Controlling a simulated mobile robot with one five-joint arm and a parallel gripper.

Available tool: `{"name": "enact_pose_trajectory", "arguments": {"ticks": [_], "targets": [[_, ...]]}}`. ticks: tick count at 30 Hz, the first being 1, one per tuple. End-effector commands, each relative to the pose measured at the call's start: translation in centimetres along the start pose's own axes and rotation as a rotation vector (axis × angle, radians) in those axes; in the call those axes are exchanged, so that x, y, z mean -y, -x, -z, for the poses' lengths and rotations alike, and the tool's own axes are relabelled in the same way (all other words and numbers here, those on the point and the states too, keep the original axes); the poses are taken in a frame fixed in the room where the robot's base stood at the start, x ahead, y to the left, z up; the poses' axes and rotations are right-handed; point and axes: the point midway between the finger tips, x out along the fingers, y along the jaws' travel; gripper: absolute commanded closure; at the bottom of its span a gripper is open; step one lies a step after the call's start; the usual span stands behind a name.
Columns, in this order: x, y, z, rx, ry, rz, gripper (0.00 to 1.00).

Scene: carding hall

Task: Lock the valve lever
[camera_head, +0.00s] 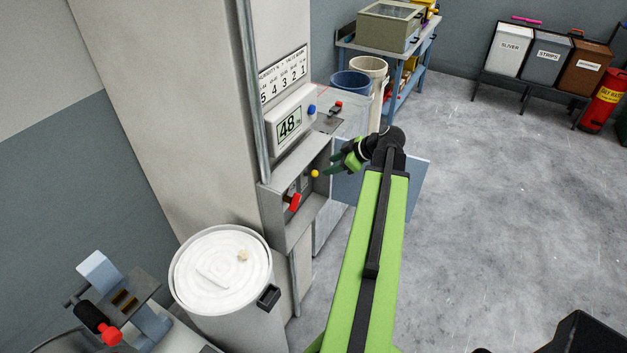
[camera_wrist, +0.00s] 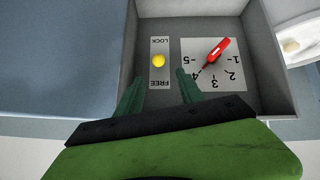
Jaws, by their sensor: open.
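The valve lever (camera_wrist: 218,51) is a red handle over a white dial plate (camera_wrist: 236,82) numbered 1 to 5 in the open wall box. Its thin end points at about 4. Its red handle also shows in the head view (camera_head: 294,203). Beside it a yellow knob (camera_wrist: 158,60) sits on a strip between the words LOCK and FREE, roughly midway. The knob also shows in the head view (camera_head: 315,173). My gripper (camera_wrist: 160,77) is open and empty, its green fingers apart at the FREE end of the strip. In the head view my gripper (camera_head: 336,167) is at the box's opening.
The box's blue-grey door (camera_head: 421,190) hangs open behind my arm. Above the box is a display (camera_head: 289,123) reading 48. A white round can (camera_head: 205,262) stands in front of the box. Clear floor (camera_head: 500,200) lies to the right.

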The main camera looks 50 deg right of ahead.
Motion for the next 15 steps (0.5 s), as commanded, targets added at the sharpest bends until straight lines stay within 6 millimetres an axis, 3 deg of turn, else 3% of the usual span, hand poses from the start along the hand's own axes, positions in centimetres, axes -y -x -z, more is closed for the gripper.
{"name": "enact_pose_trajectory", "arguments": {"ticks": [1,6,10,15], "targets": [[0.0,-2.0,-0.8,0.000,0.001,0.001,0.55],[-0.1,-6.1,-0.9,0.000,-0.001,-0.002,0.55],[-0.2,-8.7,-0.9,0.001,-0.003,-0.003,0.55],[-0.3,-10.5,-0.7,0.002,-0.004,-0.005,0.55]]}}
